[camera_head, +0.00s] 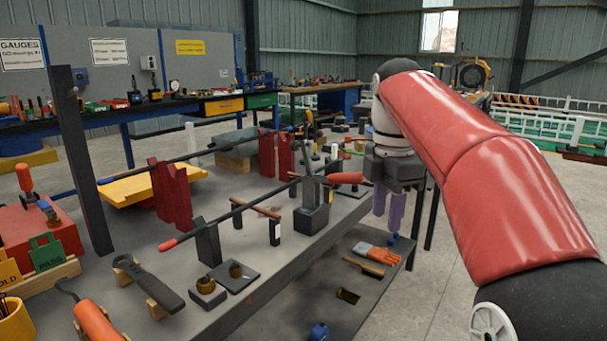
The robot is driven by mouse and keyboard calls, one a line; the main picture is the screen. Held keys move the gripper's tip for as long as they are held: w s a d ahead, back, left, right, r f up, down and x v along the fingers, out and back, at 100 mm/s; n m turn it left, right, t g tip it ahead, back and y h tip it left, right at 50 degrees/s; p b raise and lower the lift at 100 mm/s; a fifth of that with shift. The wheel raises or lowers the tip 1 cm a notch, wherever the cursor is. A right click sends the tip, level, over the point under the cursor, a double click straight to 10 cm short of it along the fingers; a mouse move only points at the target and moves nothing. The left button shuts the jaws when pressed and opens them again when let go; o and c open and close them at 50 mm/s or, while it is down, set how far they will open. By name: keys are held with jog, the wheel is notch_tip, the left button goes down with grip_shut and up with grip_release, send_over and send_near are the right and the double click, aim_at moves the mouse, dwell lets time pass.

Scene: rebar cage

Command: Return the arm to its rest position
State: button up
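My arm (450,140) has red links and reaches in from the lower right, arching over to the grey gripper body. My gripper (388,218) points down with two purple fingers, beyond the right side of the grey bench (275,272). The fingers look close together from this angle, and I cannot tell how wide the gap is. No held object is clear between them. A small blue item (392,239) shows just below the fingertips; I cannot tell whether it touches them.
Red stands (170,192) and dark blocks hold long bars across the bench. A lower shelf has an orange glove (376,252) and a brush. A dark upright post (82,160) stands at left. Open concrete floor (430,300) lies to the right.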

jog(key=s+d+f+m+t, duration=0.1)
jog(key=s+f+m+t, duration=0.4)
jog(key=s+f+m, duration=1.3)
jog(key=s+m, duration=0.3)
jog(key=shift+f, duration=0.35)
jog(key=shift+r, duration=0.1)
dwell(1.1)
